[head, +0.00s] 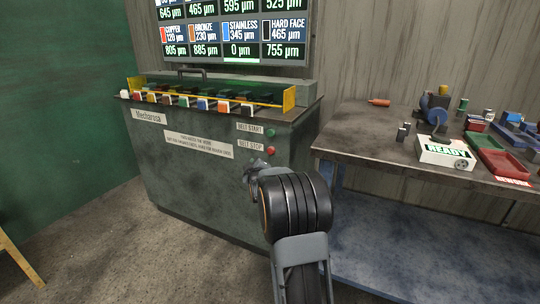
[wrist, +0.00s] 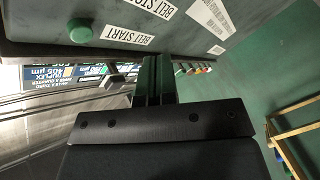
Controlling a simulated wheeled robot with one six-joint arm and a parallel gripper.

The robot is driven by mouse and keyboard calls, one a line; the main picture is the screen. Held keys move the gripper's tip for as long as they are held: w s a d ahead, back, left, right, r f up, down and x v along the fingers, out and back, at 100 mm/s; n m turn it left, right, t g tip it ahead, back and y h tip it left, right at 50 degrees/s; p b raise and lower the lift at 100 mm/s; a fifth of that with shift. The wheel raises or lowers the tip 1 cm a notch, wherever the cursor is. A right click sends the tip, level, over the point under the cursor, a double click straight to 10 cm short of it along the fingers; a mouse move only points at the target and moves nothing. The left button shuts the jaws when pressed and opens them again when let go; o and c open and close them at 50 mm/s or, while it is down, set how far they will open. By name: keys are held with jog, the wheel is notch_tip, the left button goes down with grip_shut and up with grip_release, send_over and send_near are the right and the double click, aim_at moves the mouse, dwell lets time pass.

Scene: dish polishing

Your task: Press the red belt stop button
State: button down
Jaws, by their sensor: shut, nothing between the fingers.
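The red belt stop button (head: 271,151) sits on the front of the grey-green machine cabinet (head: 185,185), beside the BELT STOP label (head: 250,145). The green belt start button (head: 271,132) is just above it. My gripper (head: 254,166) is shut and empty, in front of the cabinet, just below and left of the red button in the head view. I cannot tell whether it touches the panel. In the wrist view my shut fingers (wrist: 155,78) point toward the panel, and the green button (wrist: 80,31) shows upper left. The red button is not visible there.
A row of coloured blocks (head: 185,101) behind a yellow-framed guard (head: 289,98) tops the cabinet. A thickness screen (head: 235,30) hangs above. At the right, a workbench (head: 375,145) holds a READY box (head: 445,153), a red tray (head: 498,158) and small parts.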

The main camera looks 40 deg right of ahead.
aim_at(271, 150)
jog(key=shift+w+d+p, duration=0.5)
jog(key=shift+w+d, duration=0.2)
jog(key=shift+d, duration=0.6)
jog(key=shift+w+d+p, duration=0.45)
jog(key=shift+w+d, duration=0.25)
jog(key=shift+d, duration=0.55)
jog(key=shift+w+d+p, duration=0.5)
jog(key=shift+w+d, duration=0.2)
jog(key=shift+d, duration=0.6)
jog(key=shift+w+d, duration=0.1)
jog(key=shift+d, duration=0.1)
jog(key=shift+w+d, duration=0.1)
jog(key=shift+d, duration=0.1)
jog(key=shift+w+d, duration=0.2)
jog(key=shift+d, duration=0.2)
jog(key=shift+s+a+b, duration=0.1)
jog(key=shift+a+b, duration=0.1)
jog(key=shift+b, duration=0.25)
jog(key=shift+s+a+b, duration=0.35)
jog(key=shift+a+b, duration=0.25)
dwell(0.3)
